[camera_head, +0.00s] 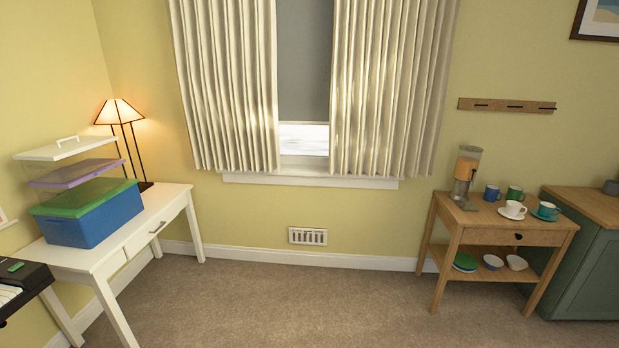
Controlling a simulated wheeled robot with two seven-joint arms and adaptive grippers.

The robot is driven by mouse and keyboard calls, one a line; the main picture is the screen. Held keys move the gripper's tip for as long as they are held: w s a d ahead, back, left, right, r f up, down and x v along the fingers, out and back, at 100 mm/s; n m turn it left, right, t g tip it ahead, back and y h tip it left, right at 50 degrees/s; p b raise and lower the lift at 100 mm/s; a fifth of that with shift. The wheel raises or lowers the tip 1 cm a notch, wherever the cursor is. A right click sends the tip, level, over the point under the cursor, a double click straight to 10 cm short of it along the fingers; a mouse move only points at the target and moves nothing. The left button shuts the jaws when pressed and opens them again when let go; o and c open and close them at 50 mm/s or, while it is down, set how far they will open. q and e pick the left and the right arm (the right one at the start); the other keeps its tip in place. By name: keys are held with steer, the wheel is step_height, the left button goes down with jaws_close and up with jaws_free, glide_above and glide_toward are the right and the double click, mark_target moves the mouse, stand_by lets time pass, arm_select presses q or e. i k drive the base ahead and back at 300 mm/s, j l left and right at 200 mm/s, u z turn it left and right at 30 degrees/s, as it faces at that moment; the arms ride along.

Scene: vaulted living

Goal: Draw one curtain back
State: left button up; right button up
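Two cream pleated curtains hang at the window in the head view. The left curtain (228,90) covers the window's left part. The right curtain (390,90) covers its right part. A gap between them shows a grey blind (304,60) lowered most of the way, with a bright strip of glass (304,138) below it. Both curtains end near the white window sill (310,181). Neither of my grippers is in view.
A white desk (150,215) with stacked boxes (90,215) and a lit lamp (120,115) stands at the left. A wooden side table (490,230) with cups and a dispenser stands at the right, beside a green cabinet (590,270). The carpet (290,305) between is clear.

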mark_target(266, 9)
steer(key=i, duration=1.15)
steer(key=u, duration=0.4)
steer(key=i+l, duration=0.4)
steer(key=l, duration=0.15)
steer(key=i+l+u, duration=0.1)
steer(key=i+l, duration=0.35)
steer(key=l, duration=0.15)
